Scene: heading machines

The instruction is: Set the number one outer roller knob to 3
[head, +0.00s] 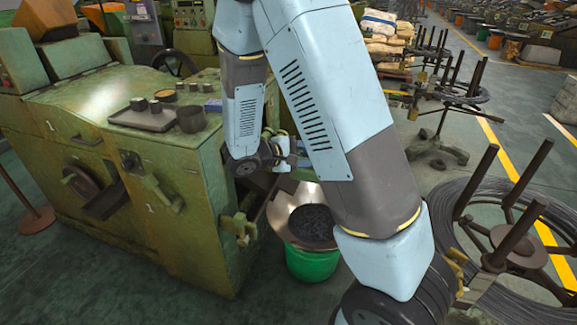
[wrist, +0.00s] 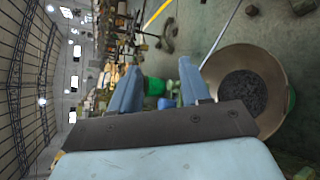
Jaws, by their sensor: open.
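The green machine (head: 150,180) stands at the left in the head view, with white "1" marks on it. Its side faces carry a small dark round fitting (head: 130,161) and a yellow-green handle-like part (head: 240,228). I cannot tell which fitting is the outer roller knob, and no scale or number 3 is readable. My gripper (head: 287,150) is beyond the machine's right end, partly hidden by my arm. In the wrist view my gripper (wrist: 160,88) is open, with nothing between its two light blue fingers. The machine is not clearly seen there.
A green bucket (head: 313,263) with a wide pan of dark pieces stands right of the machine; the pan (wrist: 213,65) also shows in the wrist view. A tray (head: 143,117) and cups lie on the machine top. A wire coil (head: 470,240) with posts lies at right.

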